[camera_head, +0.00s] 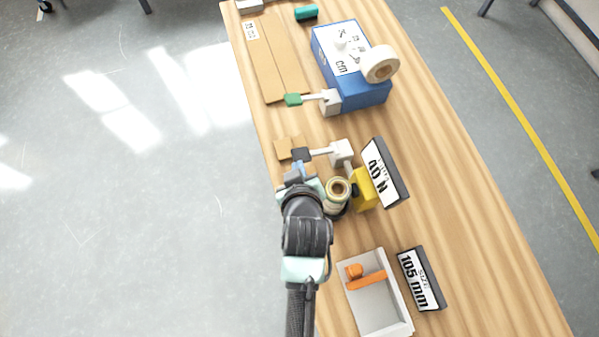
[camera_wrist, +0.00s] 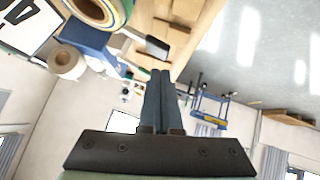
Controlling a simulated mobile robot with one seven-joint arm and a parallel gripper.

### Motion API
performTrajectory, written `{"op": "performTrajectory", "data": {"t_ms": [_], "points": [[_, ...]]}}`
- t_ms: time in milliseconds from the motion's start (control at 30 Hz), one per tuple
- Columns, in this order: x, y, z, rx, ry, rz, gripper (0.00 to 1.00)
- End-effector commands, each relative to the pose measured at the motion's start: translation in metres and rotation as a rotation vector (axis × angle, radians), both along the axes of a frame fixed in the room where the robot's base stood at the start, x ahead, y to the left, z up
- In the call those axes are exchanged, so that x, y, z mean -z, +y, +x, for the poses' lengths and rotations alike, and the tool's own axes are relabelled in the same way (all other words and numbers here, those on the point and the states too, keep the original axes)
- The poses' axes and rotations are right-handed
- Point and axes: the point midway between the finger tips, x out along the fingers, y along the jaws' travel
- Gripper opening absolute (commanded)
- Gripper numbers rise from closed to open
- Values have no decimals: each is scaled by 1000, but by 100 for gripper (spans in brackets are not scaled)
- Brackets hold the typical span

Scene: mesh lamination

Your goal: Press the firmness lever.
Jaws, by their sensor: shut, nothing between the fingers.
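The lever beside the 40 N sign is a light arm with a dark flat paddle (camera_head: 300,154), joined to a white block (camera_head: 341,152). I take it to be the firmness lever. Its dark paddle also shows in the wrist view (camera_wrist: 157,46), just beyond my fingertips. My gripper (camera_head: 297,168) is shut and empty, its fingers side by side in the wrist view (camera_wrist: 160,73). In the head view it is right by the paddle, on the near side. Whether it touches the paddle I cannot tell. My arm hides part of the table edge there.
A tape roll (camera_head: 338,190) and yellow block (camera_head: 365,188) stand close right of my gripper, by the 40 N sign (camera_head: 386,172). A second lever with a green paddle (camera_head: 293,99) sits by a blue box (camera_head: 373,93). A tray (camera_head: 372,310) with an orange part is nearer.

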Motion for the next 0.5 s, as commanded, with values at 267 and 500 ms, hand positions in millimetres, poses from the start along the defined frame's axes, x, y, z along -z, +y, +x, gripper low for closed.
{"op": "performTrajectory", "data": {"t_ms": [267, 500], "points": [[-21, -2, -22, -1, -1, 0, 0], [-25, -3, -25, -1, 0, -1, 0]]}}
